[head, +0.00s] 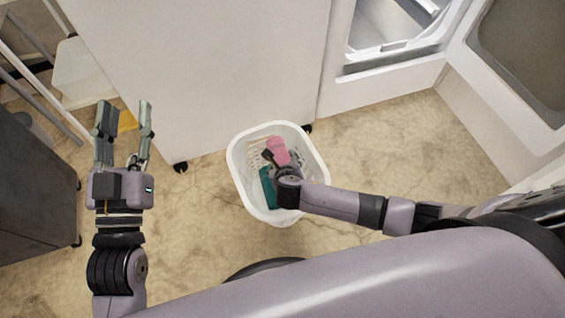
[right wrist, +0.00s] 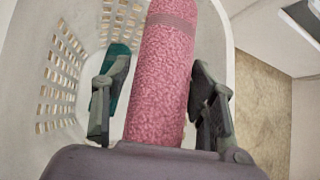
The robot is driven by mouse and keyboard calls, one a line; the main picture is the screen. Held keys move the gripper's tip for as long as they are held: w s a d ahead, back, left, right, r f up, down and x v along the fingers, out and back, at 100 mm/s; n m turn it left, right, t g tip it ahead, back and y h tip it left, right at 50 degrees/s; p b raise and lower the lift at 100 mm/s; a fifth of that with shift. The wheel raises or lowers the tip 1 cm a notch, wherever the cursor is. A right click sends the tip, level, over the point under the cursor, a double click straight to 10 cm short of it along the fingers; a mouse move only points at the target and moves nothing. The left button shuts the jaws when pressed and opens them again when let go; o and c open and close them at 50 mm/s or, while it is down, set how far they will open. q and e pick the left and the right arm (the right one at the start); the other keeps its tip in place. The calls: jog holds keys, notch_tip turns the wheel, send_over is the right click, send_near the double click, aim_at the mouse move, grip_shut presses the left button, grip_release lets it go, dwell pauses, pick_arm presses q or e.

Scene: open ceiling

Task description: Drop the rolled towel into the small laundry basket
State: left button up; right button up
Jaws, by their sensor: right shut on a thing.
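The pink rolled towel (head: 279,150) shows over the inside of the small white laundry basket (head: 240,177) in the head view. In the right wrist view the towel (right wrist: 163,70) runs up between the two fingers of my right gripper (right wrist: 158,78), which is shut on it. The perforated basket wall (right wrist: 62,75) lies around and below. Whether the towel touches the basket floor is hidden. My left gripper (head: 124,115) is open and empty, to the left of the basket.
A teal item (head: 268,187) lies in the basket. A large white cabinet (head: 205,70) on casters stands behind it. An open white appliance door (head: 520,60) is at the right. A dark cabinet (head: 35,190) is at the left. Floor between left gripper and basket is clear.

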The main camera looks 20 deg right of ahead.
pick_arm(q)
jog(key=shift+r, duration=0.3)
pick_arm(e)
jog(key=o, duration=1.2)
jog(key=shift+o, duration=0.2)
jog(key=shift+s, duration=0.1)
jog(key=v, duration=1.2)
